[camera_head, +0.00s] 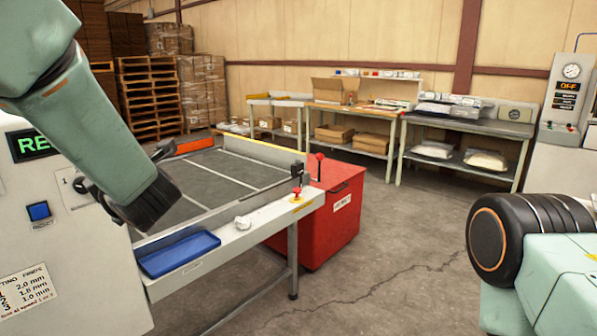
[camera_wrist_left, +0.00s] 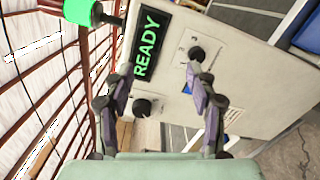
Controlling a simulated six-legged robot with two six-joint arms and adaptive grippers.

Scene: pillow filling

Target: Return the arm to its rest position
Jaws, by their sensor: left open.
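My left arm (camera_head: 85,125) reaches in from the upper left of the head view, in front of a white machine (camera_head: 60,250) with a green lit display (camera_head: 38,144). The left gripper is mostly hidden behind the arm there. In the left wrist view my left gripper (camera_wrist_left: 158,80) is open, its two dark fingers apart with nothing between them. Beyond the fingers are the machine's READY display (camera_wrist_left: 148,48), a selector knob (camera_wrist_left: 196,53) and another black knob (camera_wrist_left: 142,107). Part of my right arm (camera_head: 560,270) shows at the lower right of the head view; its gripper is out of view.
A grey-topped table (camera_head: 215,182) with a blue tray (camera_head: 180,253) and a red button (camera_head: 297,192) adjoins the machine. A red cabinet (camera_head: 335,215) stands beside it. Shelved benches (camera_head: 470,126) line the back wall. Open floor (camera_head: 400,240) lies right of the cabinet.

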